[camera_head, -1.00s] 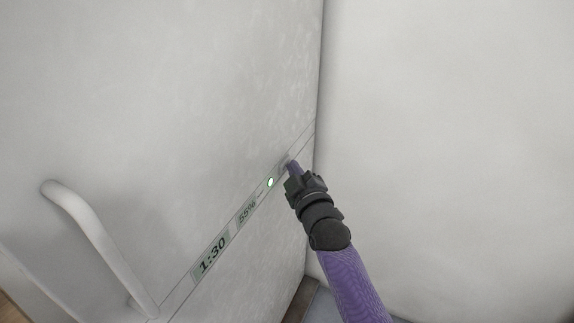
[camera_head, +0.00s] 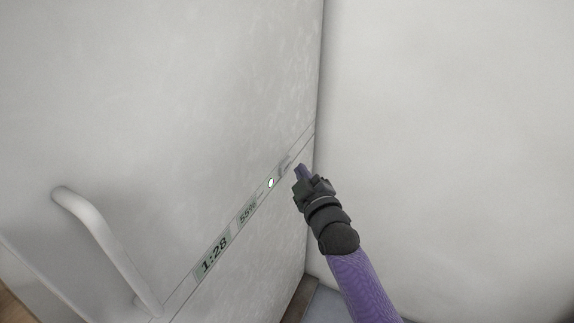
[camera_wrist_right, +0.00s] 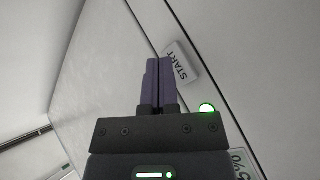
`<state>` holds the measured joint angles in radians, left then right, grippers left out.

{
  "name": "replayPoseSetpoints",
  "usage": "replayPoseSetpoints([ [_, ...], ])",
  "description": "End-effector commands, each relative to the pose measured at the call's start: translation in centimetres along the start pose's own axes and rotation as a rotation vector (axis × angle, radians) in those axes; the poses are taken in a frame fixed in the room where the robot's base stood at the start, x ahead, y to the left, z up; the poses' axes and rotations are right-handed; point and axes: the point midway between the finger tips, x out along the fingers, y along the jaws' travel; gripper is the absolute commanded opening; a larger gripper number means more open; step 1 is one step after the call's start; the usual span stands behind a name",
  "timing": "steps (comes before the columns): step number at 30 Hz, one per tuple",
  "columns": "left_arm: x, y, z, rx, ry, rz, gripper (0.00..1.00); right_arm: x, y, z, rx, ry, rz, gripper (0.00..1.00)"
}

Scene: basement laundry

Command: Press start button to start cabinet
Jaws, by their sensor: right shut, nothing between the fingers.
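The white cabinet (camera_head: 160,110) fills the left of the head view, with a slanted control strip across its front. The strip carries a display (camera_head: 214,255) reading 1:28, a 55% readout (camera_head: 248,212) and a lit green light (camera_head: 271,183). The START button (camera_wrist_right: 180,64) is a light tab in the right wrist view, close beside the fingers; in the head view it sits just up and right of the light (camera_head: 285,168). My right gripper (camera_head: 300,172) is shut and empty, its tips near the button; they look apart from it. My left gripper is out of view.
A white handle (camera_head: 105,245) sticks out from the cabinet front at the lower left. A plain white wall or panel (camera_head: 450,130) stands close on the right, beside my right arm. A small patch of floor shows at the bottom.

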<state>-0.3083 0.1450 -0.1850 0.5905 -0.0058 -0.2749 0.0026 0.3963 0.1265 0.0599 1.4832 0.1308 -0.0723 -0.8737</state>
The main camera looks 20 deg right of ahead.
Motion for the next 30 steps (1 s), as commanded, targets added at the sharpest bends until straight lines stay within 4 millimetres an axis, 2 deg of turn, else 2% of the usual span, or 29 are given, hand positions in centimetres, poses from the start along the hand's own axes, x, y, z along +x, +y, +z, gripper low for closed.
replayPoseSetpoints([
  [6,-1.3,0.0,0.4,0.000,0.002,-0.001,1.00,-1.5,1.4,0.9,-0.003,0.000,0.000,0.00],
  [15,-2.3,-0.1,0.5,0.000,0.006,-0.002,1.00,-3.2,2.5,2.2,-0.001,0.001,0.001,0.00],
  [30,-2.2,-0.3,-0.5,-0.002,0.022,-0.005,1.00,-3.3,2.5,2.4,0.000,0.001,0.000,0.00],
])
